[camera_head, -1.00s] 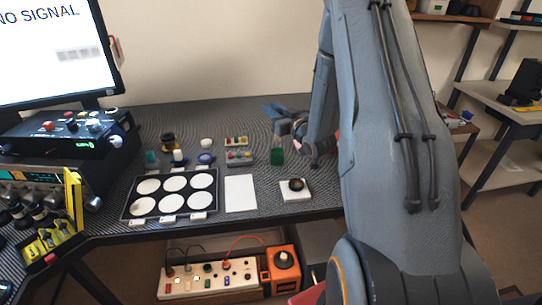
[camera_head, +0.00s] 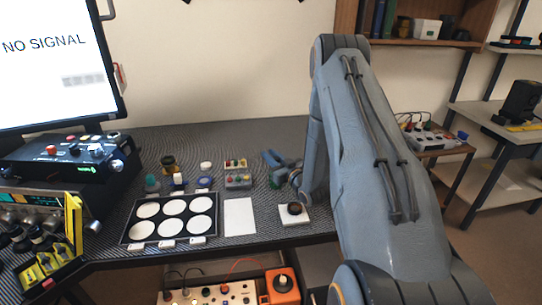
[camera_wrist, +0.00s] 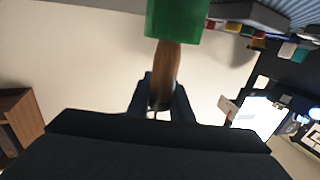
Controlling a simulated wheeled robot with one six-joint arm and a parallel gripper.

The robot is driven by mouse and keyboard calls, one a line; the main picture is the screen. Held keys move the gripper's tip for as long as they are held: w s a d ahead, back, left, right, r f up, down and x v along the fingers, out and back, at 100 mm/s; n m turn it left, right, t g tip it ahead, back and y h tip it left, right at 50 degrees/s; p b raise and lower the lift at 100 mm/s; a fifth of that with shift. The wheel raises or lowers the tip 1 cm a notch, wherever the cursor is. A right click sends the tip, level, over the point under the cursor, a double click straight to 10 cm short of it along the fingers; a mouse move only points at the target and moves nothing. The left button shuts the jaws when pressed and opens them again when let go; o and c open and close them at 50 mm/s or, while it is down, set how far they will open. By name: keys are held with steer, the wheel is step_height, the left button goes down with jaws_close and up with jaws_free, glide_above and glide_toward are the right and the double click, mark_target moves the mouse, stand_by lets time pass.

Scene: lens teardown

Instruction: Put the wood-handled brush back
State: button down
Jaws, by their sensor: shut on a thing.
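My gripper (camera_head: 272,162) is low over the desk, just above the green holder (camera_head: 276,181). In the wrist view my gripper (camera_wrist: 158,98) is shut on the brown wood handle of the brush (camera_wrist: 166,66). The handle runs from between the fingers to the green holder (camera_wrist: 177,18) at the top of that view. The brush's far end is hidden at the holder, and I cannot tell how deep it goes. In the head view the brush is too small to make out.
Left of the holder stand a grey block with coloured knobs (camera_head: 238,181) and small jars. A white sheet (camera_head: 240,217), a white pad with a dark ring (camera_head: 294,219) and a mat with white discs (camera_head: 127,232) lie in front. The desk behind is clear.

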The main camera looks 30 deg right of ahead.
steer(key=shift+f, duration=0.1)
steer(key=c, duration=1.6)
jaws_free()
steer(key=s+d+b, duration=0.1)
steer(key=s+b, duration=0.1)
steer(key=s, duration=1)
steer(key=a+r+g+h, duration=0.1)
steer(key=a+g+h, duration=0.1)
steer(key=a+g, duration=0.55)
steer(key=s+a+r+g, duration=0.2)
steer(key=s+a+g, duration=0.1)
steer(key=s, duration=0.5)
steer(key=s+a+r+g, duration=0.2)
steer(key=s+a, duration=0.3)
steer(key=s, duration=0.3)
steer(key=s+a+r+m+g, duration=0.1)
steer(key=s+a+r+g, duration=0.1)
steer(key=s+a+g, duration=0.2)
steer(key=shift+s+a+r+g, duration=0.15)
steer(key=shift+s+g, duration=0.1)
steer(key=shift+s, duration=0.7)
steer(key=shift+s+a+r+g, duration=0.1)
steer(key=shift+s+g, duration=0.1)
steer(key=shift+s, duration=0.75)
